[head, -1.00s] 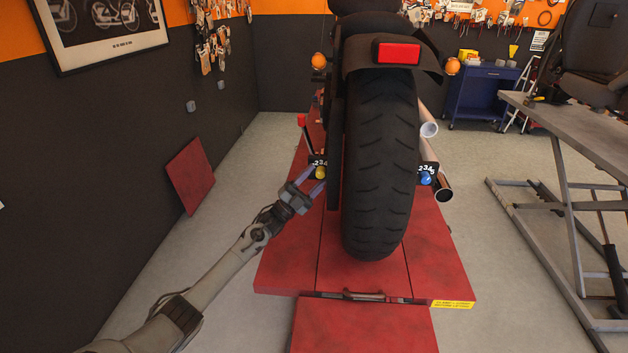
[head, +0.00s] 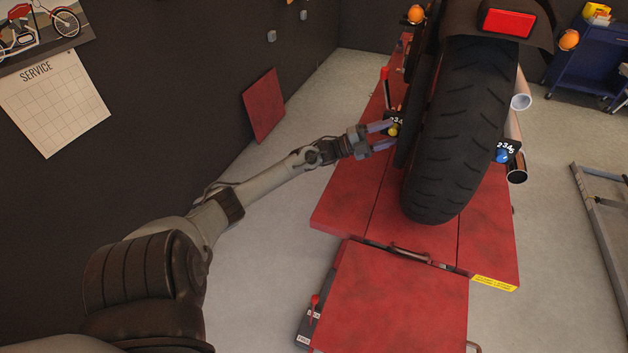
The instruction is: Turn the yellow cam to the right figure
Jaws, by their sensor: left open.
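The yellow cam (head: 394,130) sits on the left side of the motorcycle's rear wheel, in front of a small black plate (head: 394,117) with white figures. Only some figures show, and which one the cam points at is too small to tell. My left gripper (head: 386,136) is open, its two purple fingers reaching toward the cam, one above and one below its level. Whether they touch it I cannot tell. A blue cam (head: 502,155) sits on the wheel's right side by another figure plate (head: 513,148). My right gripper is not in view.
The motorcycle's rear tyre (head: 460,130) stands on the red lift (head: 375,215), close to the right of my gripper. A red lever (head: 384,80) rises behind the cam. A red ramp (head: 395,300) lies in front. Grey floor at left is free.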

